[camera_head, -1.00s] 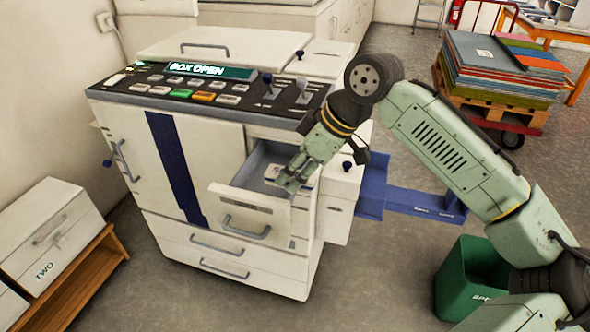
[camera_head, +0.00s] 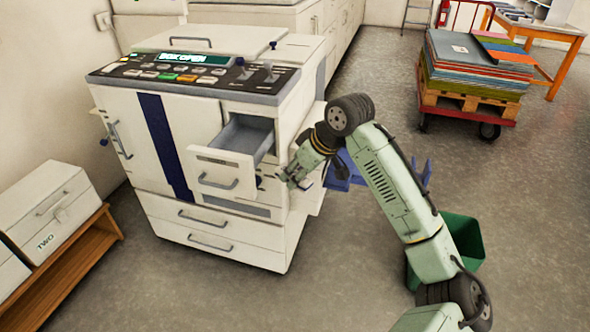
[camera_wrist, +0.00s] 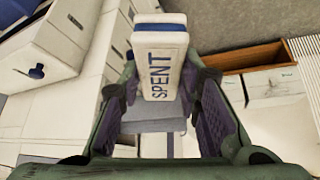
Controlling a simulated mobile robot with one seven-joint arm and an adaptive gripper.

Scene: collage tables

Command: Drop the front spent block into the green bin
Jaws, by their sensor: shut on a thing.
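My gripper (camera_wrist: 158,100) is shut on the spent block (camera_wrist: 160,62), a white block with a blue band and the word SPENT, held between both fingers in the wrist view. In the head view my gripper (camera_head: 293,181) is in front of the machine, just right of the open drawer (camera_head: 223,170); the block is too small to make out there. The green bin (camera_head: 467,240) stands on the floor at the right, partly hidden behind my arm.
The white machine (camera_head: 225,228) has its upper drawer pulled out, and the inside I can see looks empty. A blue tray (camera_head: 338,172) juts from its right side. A loaded pallet cart (camera_head: 470,100) stands at the back right.

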